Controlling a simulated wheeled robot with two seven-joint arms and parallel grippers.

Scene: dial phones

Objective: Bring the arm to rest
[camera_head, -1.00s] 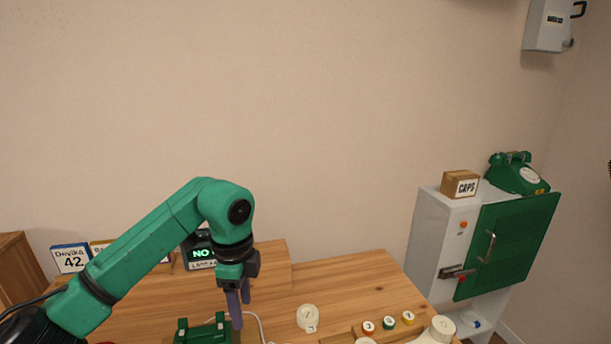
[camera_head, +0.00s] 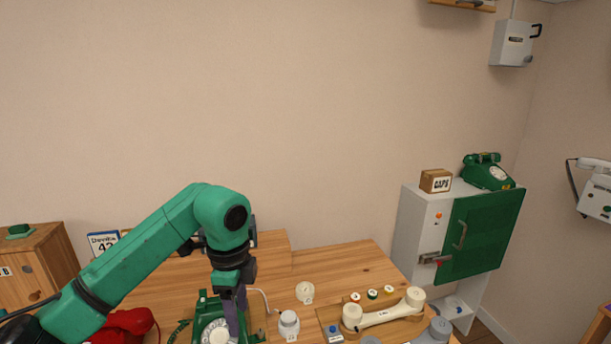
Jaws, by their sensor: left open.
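My left arm comes in from the left in the head view and bends down over the table. My left gripper (camera_head: 237,312) has dark purple-grey fingers pointing down and is open, in front of the green dial phone (camera_head: 207,310). The fingers hide part of that phone; I cannot tell whether they touch it. The phone's pale dial shows beside them at the bottom edge. My right gripper is not in view.
A red phone (camera_head: 125,325) is at the lower left. A cream handset (camera_head: 385,314) lies on a wooden tray with several coloured caps behind it. A grey cabinet (camera_head: 411,222) with a green door stands right. The table's back right (camera_head: 345,262) is clear.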

